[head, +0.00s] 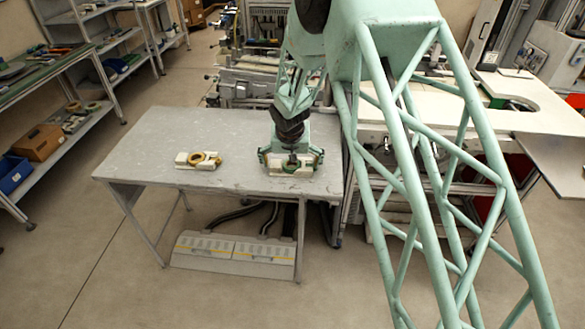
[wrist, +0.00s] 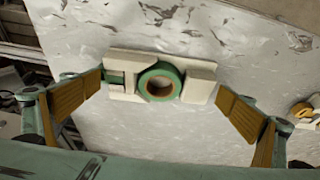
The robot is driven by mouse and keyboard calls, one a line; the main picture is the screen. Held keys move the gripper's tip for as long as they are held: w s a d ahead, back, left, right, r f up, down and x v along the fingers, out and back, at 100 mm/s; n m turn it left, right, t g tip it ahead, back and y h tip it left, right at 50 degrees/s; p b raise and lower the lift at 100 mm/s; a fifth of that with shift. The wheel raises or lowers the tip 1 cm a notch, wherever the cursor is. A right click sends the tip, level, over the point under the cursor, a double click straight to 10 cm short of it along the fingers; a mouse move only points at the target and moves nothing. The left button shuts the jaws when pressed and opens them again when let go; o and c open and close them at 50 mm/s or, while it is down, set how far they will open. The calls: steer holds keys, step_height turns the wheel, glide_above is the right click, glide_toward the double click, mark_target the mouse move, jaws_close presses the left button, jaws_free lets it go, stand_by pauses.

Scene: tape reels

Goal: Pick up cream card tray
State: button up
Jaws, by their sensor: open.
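A cream tray (wrist: 203,84) with a green tape reel (wrist: 175,73) in its middle lies on the grey table between my open fingers in the wrist view. In the head view this tray (head: 302,171) is near the table's right end, partly hidden by my gripper (head: 291,158). My gripper (wrist: 162,98) is open, pointing down, with one yellow-padded finger off each end of the tray. I see no clear contact. A second cream tray (head: 183,158) with a yellow-brown reel (head: 206,159) sits to the left on the same table.
The grey table (head: 145,145) is clear around both trays. The second tray's reel shows at the wrist view's right edge (wrist: 303,109). Shelves with boxes (head: 38,142) stand at left. A white workbench (head: 500,95) is at right, behind my arm.

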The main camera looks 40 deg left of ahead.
steer(key=shift+c, duration=0.2)
steer(key=c, duration=0.7)
steer(key=shift+c, duration=0.2)
steer(key=shift+r, duration=1.8)
steer(key=s+d+b, duration=0.1)
steer(key=d, duration=0.4)
steer(key=s+d+r, duration=0.1)
steer(key=d, duration=0.4)
steer(key=s+d+b, duration=0.1)
steer(key=s+d, duration=0.1)
steer(key=d, duration=0.3)
steer(key=shift+d+r+b, duration=0.2)
steer(key=shift+d+b, duration=0.05)
steer(key=shift+b, duration=0.05)
